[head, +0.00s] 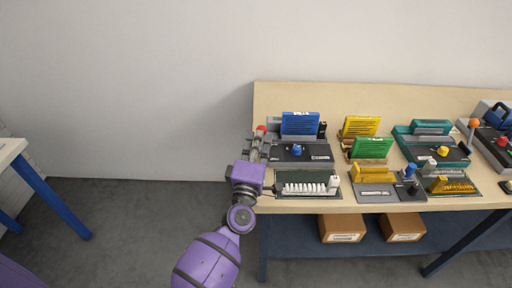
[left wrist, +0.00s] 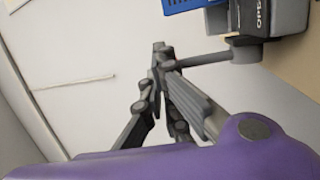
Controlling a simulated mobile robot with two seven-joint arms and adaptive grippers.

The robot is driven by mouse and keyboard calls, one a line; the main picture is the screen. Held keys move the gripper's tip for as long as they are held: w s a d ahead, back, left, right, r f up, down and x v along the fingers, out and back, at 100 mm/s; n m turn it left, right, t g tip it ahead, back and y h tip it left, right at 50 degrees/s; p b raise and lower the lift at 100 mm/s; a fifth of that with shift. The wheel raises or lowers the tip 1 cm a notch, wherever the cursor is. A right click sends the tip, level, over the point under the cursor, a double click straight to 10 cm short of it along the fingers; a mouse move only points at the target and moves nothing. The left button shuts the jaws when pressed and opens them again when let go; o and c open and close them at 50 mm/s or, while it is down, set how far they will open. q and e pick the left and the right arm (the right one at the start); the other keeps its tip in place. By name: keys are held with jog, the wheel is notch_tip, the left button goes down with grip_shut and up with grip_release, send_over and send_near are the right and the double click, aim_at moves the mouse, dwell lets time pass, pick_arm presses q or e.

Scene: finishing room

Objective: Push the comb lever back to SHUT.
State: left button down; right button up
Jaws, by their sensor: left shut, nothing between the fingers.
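A dark machine (head: 290,153) with a blue slotted piece (head: 300,123) stands at the table's left end. A red knob (head: 261,128), seemingly the comb lever's end, shows at its left side. In the left wrist view a grey lever rod (left wrist: 205,59) runs from a round pivot (left wrist: 246,53) beside a partly cut-off label that seems to read OPEN. My left gripper (head: 258,141) is shut and empty, close to the red knob. In the left wrist view its fingers (left wrist: 160,55) overlap the rod's far end; I cannot tell whether they touch. The right gripper is out of view.
A white comb strip (head: 305,189) lies on a dark mat near the front edge. Yellow (head: 360,125), green (head: 371,147) and teal (head: 431,127) pieces stand further right. A machine with an orange-knobbed lever (head: 474,123) is at far right. Floor left of the table is clear.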

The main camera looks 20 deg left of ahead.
aim_at(259, 127)
pick_arm(q)
jog(key=x, duration=0.4)
jog(key=shift+s+a+r+p, duration=0.15)
jog(key=shift+a+r+p, duration=0.1)
jog(key=shift+a+p, duration=0.05)
jog(key=shift+w+a+r, duration=0.1)
jog(key=shift+w+a, duration=0.05)
jog(key=shift+w, duration=0.4)
jog(key=shift+w+a, duration=0.2)
jog(key=shift+w, duration=0.35)
jog(key=shift+w+a, duration=0.1)
jog(key=shift+w, duration=0.45)
